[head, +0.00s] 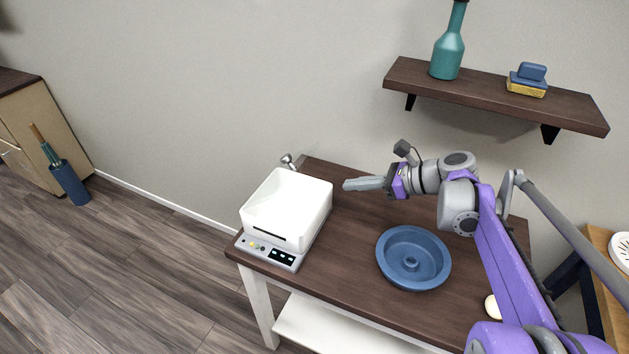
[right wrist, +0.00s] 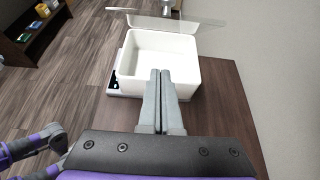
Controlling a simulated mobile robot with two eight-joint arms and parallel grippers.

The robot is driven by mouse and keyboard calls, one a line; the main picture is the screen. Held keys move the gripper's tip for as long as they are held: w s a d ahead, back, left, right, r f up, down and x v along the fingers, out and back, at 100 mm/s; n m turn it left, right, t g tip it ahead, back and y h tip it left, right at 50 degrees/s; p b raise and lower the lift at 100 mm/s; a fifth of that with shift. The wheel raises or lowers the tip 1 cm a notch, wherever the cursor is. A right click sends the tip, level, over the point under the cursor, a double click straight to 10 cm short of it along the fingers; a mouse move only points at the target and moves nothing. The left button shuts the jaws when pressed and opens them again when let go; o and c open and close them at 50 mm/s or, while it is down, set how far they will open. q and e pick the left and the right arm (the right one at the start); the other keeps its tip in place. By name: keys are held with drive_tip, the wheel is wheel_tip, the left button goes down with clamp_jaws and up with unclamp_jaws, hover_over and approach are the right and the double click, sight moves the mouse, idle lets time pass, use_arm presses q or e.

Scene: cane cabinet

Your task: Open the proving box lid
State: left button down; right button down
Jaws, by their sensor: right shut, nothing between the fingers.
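The proving box (head: 285,208) is white with a grey control panel at its front and stands at the left end of the dark table. In the right wrist view the box (right wrist: 187,88) shows its empty white inside. A clear lid (right wrist: 205,22) shows as a see-through pane above the far rim there and looks raised and tilted; its hinge cannot be made out. In the head view the pane is hard to see. My right gripper (head: 347,185) is shut and empty, its tips just right of the box; the wrist view shows the fingers (right wrist: 161,75) together.
A blue ring-shaped pan (head: 413,281) lies on the table (head: 345,290) right of the box. A small metallic piece (head: 289,161) shows behind the box. A shelf (head: 480,100) with a teal bottle (head: 447,56) hangs above the right arm. Table space lies between box and pan.

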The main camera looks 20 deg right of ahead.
sight(303, 166)
drive_tip(key=x, duration=1)
drive_tip(key=shift+w, duration=0.1)
use_arm(q)
drive_tip(key=shift+r, duration=0.25)
use_arm(e)
drive_tip(key=shift+w+a+r, duration=0.25)
drive_tip(key=shift+w+r, duration=0.05)
drive_tip(key=shift+r, duration=0.25)
drive_tip(key=shift+w+a+r, duration=0.3)
drive_tip(key=shift+r, duration=0.2)
drive_tip(key=shift+w+a+r, duration=0.25)
drive_tip(key=shift+w+r, duration=0.05)
drive_tip(key=shift+r, duration=0.25)
use_arm(q)
drive_tip(key=shift+r+p, duration=0.1)
drive_tip(key=shift+p, duration=0.25)
use_arm(e)
drive_tip(key=shift+r, duration=0.15)
